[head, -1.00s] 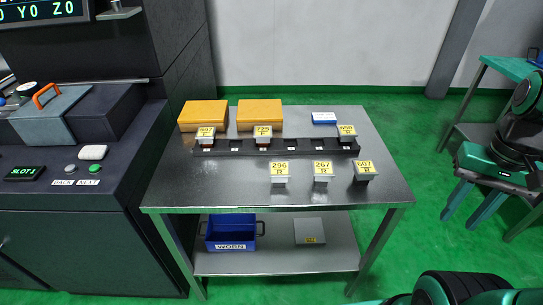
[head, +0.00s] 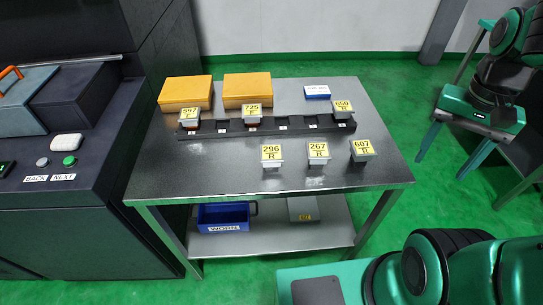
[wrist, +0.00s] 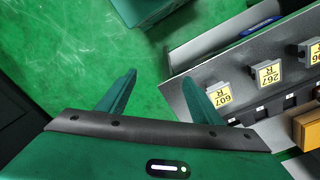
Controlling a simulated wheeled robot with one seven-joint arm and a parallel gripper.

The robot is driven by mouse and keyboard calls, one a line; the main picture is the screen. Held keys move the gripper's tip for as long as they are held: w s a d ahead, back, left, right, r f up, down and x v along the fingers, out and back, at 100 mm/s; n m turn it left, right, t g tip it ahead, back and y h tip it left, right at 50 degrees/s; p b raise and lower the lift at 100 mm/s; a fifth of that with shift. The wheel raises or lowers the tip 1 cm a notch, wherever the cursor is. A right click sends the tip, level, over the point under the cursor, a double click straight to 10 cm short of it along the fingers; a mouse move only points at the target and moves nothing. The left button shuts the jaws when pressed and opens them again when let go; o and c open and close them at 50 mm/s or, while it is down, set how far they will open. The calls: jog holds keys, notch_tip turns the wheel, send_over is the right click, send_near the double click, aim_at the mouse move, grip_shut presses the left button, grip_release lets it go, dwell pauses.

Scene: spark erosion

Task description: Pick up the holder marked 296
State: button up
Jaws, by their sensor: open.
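The holder marked 296 R (head: 271,155) stands on the steel table, the leftmost of three holders in the front row. Its yellow label faces up. It shows partly cut off at the right edge of the wrist view (wrist: 314,53). Beside it stand the holders marked 267 R (head: 318,153) and 607 (head: 361,150). In the wrist view my gripper (wrist: 162,92) is open and empty, its green fingers spread over the green floor. The holder marked 607 R (wrist: 220,94) appears just right of the right finger, with 267 R (wrist: 267,74) beyond it. The fingertips are not visible in the head view.
Behind, a black rack (head: 225,128) holds holders marked 597 (head: 190,116), 725 (head: 251,110) and 650 (head: 342,109). Yellow boxes (head: 247,88) and a blue box (head: 317,91) stand at the back. A blue WORN bin (head: 222,215) is on the lower shelf. The table front is clear.

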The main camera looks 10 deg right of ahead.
jog(key=w+a+m, duration=0.3)
jog(key=w+a, duration=0.4)
jog(key=w, duration=0.2)
jog(key=w+a+m, duration=0.2)
jog(key=a, duration=0.6)
jog(key=w+a+f+m, duration=0.1)
jog(key=w+a+m, duration=0.1)
jog(key=a, duration=0.7)
jog(key=w+a+f+m, duration=0.1)
jog(key=w+a+m, duration=0.2)
jog(key=a, duration=0.6)
jog(key=shift+w, duration=0.2)
send_over(271, 152)
jog(key=shift+m, duration=0.3)
notch_tip(271, 152, down, 5)
jog(key=shift+r, duration=0.15)
jog(key=shift+f, duration=3.1)
jog(key=c, duration=1.1)
